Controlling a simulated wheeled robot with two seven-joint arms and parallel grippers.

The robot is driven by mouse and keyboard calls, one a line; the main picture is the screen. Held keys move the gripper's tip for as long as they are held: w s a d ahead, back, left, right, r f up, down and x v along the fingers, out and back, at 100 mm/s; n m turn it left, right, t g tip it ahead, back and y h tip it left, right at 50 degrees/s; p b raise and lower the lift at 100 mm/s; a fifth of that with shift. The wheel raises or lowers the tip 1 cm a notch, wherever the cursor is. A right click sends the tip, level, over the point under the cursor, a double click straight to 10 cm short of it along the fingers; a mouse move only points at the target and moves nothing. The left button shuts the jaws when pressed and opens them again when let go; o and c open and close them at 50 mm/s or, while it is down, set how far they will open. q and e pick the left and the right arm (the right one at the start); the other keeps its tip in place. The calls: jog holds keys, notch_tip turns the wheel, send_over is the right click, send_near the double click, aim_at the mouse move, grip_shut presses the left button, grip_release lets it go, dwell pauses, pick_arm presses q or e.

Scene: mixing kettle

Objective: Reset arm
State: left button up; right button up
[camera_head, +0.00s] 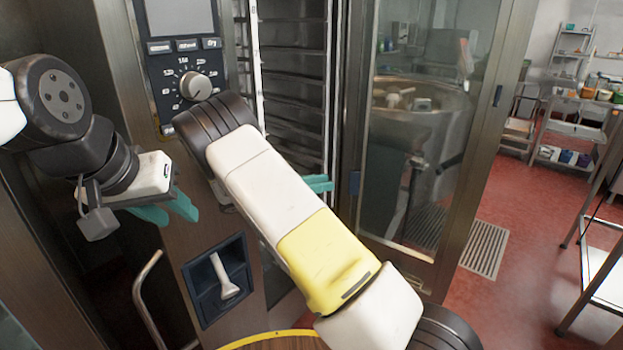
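My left gripper (180,214) is at the left, in front of the steel cabinet's front panel. Its two teal fingers are apart with nothing between them, and they point down and to the right. My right arm, white with a yellow section, crosses the middle of the view from the lower right to the upper left. My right gripper (320,183) is mostly hidden behind that arm. Only a bit of its teal finger shows, in front of the rack opening, so its state and anything in it cannot be seen.
The cabinet has a control panel with a knob (195,86) and a recessed white handle (225,277). Right of it are a rack (293,75) and a glass door (415,120) standing open. A curved metal handle (145,300) is at lower left.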

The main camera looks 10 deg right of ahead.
jog(key=shift+s+a, duration=0.1)
jog(key=shift+a, duration=0.3)
jog(key=s+d+r+m+g+y, duration=0.2)
jog(key=s+d+m+y, duration=0.15)
jog(key=s+y, duration=0.2)
jog(key=s+d+r+m+g+y, duration=0.1)
jog(key=s+d+m+g+y, duration=0.15)
jog(key=s+m+y, duration=0.35)
jog(key=s+a+r+m+t+y, duration=0.3)
jog(key=s+r+m+t+y, duration=0.1)
jog(key=s, duration=0.5)
jog(key=s+a+r+m+t+y, duration=0.4)
jog(key=s+r, duration=0.3)
jog(key=s, duration=0.2)
jog(key=shift+r+m, duration=0.2)
jog(key=shift+m, duration=0.45)
